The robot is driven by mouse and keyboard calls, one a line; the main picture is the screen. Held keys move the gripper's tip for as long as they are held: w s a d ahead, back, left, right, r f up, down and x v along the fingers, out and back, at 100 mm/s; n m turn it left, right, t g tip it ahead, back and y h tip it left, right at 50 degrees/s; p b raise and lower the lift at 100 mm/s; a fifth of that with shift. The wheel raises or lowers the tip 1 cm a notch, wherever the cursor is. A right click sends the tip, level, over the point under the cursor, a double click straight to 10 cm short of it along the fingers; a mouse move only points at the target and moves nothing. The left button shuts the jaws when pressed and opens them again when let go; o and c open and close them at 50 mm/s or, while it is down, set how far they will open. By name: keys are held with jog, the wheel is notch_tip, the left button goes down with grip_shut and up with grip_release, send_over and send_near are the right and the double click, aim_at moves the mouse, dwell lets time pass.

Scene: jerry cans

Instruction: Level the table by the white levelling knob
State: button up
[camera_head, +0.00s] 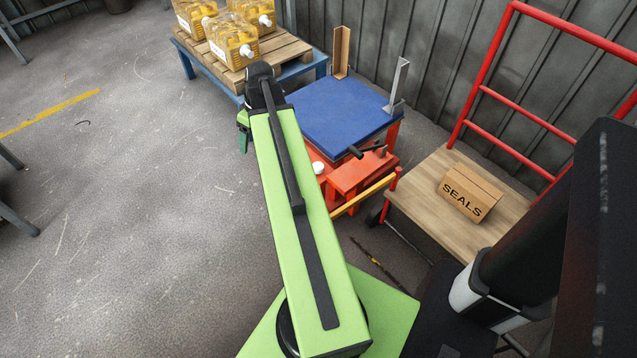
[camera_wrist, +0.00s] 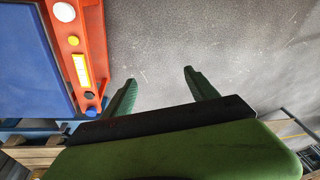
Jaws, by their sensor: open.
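The table has a flat blue top (camera_head: 338,112) on an orange frame (camera_head: 350,178). The white levelling knob (camera_head: 318,167) sits on the frame's near left side, just right of my arm. In the wrist view the white knob (camera_wrist: 64,11) is at the top left on the orange frame (camera_wrist: 72,22), beside the blue top (camera_wrist: 30,60). My gripper (camera_wrist: 160,76) is open and empty over bare floor, apart from the frame and the knob. In the head view my arm hides most of my gripper; a green part (camera_head: 243,138) shows left of the arm.
The frame also carries a yellow knob (camera_wrist: 73,40), a yellow gauge (camera_wrist: 82,70), a black knob (camera_wrist: 90,96) and a blue knob (camera_wrist: 92,112). A pallet (camera_head: 285,48) with yellow cans stands behind. A trolley (camera_head: 420,190) with a SEALS box (camera_head: 468,192) stands right.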

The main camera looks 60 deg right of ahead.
jog(key=s+d+f+t+b, duration=0.1)
jog(key=s+d+f+b, duration=0.3)
jog(key=d, duration=0.3)
jog(key=s+d+f+b, duration=0.2)
jog(key=s+d+f, duration=0.3)
jog(key=s+d, duration=0.15)
jog(key=t+h+b, duration=0.1)
jog(key=b, duration=0.2)
send_near(319, 166)
jog(key=b+x, duration=0.9)
jog(key=b, duration=0.7)
jog(key=shift+w+r, duration=0.1)
jog(key=shift+r, duration=0.05)
jog(key=c, duration=1.3)
jog(key=shift+c, duration=0.2)
jog(key=shift+a, duration=0.1)
